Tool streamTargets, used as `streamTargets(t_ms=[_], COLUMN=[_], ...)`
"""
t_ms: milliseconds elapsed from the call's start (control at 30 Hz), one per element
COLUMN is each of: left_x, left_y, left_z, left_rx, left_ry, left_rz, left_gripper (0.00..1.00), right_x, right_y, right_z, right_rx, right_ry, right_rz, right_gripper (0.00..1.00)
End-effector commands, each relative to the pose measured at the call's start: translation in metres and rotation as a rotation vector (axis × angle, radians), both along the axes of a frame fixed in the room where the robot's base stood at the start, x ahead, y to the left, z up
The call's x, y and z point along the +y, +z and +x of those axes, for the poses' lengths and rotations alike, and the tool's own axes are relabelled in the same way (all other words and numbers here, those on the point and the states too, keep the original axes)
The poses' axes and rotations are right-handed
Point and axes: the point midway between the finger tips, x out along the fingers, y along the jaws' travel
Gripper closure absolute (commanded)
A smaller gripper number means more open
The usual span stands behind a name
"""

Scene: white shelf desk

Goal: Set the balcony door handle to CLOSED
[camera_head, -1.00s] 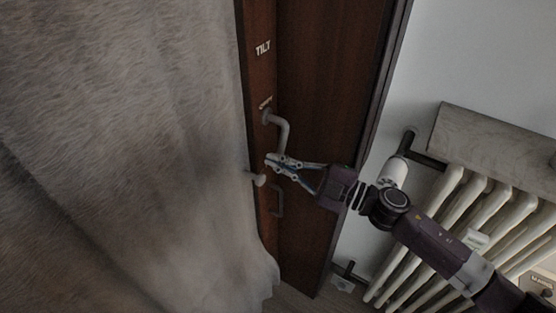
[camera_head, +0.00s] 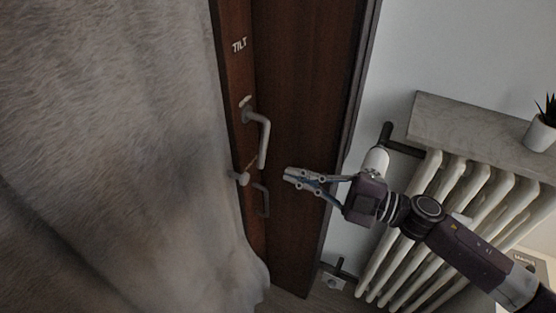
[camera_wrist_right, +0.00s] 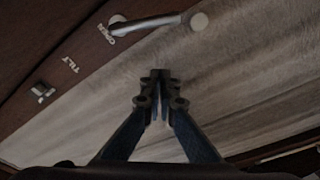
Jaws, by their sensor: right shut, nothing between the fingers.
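The grey door handle (camera_head: 264,143) is mounted on the dark brown door edge, and its lever points downward in the head view. It also shows in the wrist view (camera_wrist_right: 150,23), close to the word OPEN. The word TILT (camera_head: 239,45) stands above the handle. My right gripper (camera_head: 287,174) is shut and empty, to the right of and slightly below the lever's lower end, apart from it. In the wrist view the closed fingers (camera_wrist_right: 160,80) have the handle beyond them. No CLOSED label is readable. My left gripper is not in view.
A grey curtain (camera_head: 110,150) fills the left side, close to the door edge. A white radiator (camera_head: 440,210) under a shelf (camera_head: 470,130) stands at right, near my right arm.

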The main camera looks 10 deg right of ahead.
Motion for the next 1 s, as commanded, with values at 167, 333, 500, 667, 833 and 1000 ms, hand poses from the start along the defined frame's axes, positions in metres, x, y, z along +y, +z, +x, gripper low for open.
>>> streamTargets(t_ms=[167, 333, 500, 667, 833, 1000], left_x=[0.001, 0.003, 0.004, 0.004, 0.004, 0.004], left_y=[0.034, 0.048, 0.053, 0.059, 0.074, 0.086], left_z=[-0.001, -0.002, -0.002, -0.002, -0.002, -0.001], left_rx=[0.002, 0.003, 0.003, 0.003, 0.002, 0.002], left_ry=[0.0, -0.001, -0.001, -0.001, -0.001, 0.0], left_rz=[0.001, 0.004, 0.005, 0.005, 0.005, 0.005], left_gripper=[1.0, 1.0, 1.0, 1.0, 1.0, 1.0], right_x=[0.002, -0.009, -0.014, -0.004, 0.021, 0.05], right_y=[0.015, 0.014, 0.012, 0.013, 0.015, 0.014], right_z=[-0.015, -0.02, -0.02, -0.011, 0.009, 0.031], right_rx=[-0.072, -0.117, -0.134, -0.137, -0.136, -0.136], right_ry=[-0.058, -0.126, -0.156, -0.159, -0.157, -0.156], right_rz=[-0.081, -0.165, -0.203, -0.203, -0.2, -0.199], right_gripper=[1.0, 1.0, 1.0, 1.0, 1.0, 1.0])
